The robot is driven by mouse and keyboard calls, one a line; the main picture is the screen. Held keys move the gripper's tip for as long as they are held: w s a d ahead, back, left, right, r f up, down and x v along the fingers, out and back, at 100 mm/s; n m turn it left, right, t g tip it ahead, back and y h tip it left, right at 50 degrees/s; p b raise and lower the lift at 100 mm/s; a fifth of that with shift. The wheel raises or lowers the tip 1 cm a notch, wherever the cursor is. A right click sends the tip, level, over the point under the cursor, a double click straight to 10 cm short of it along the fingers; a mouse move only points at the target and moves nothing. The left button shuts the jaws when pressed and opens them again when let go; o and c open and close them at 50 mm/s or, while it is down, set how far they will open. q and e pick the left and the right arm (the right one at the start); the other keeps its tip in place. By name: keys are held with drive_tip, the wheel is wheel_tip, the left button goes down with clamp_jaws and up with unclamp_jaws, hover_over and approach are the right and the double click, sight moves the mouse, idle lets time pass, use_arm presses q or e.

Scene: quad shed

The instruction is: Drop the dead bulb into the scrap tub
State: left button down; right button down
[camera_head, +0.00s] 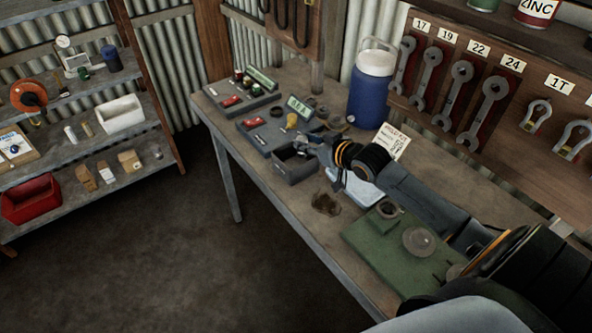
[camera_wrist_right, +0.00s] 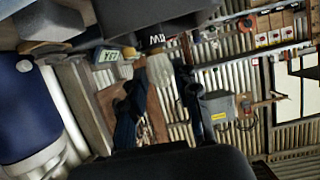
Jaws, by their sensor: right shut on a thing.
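My right gripper (camera_head: 318,150) is over the bench, close to the right side of an open dark grey tub (camera_head: 297,178). No scrap label is readable on the tub. In the right wrist view my right gripper (camera_wrist_right: 163,112) is shut on a pale, glassy bulb (camera_wrist_right: 166,88), which lies between its two dark fingers. My left gripper is not in view.
Grey trays with small parts (camera_head: 272,133) lie behind the tub. A blue jug (camera_head: 370,95) stands at the back. A green mat (camera_head: 375,240) lies nearer on the bench. A red bin (camera_head: 30,200) sits on the left shelf.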

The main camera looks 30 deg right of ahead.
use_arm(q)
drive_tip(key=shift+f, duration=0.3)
use_arm(e)
drive_tip(key=shift+f, duration=0.2)
drive_tip(key=c, duration=0.9)
unclamp_jaws()
drive_tip(key=v, duration=1.2)
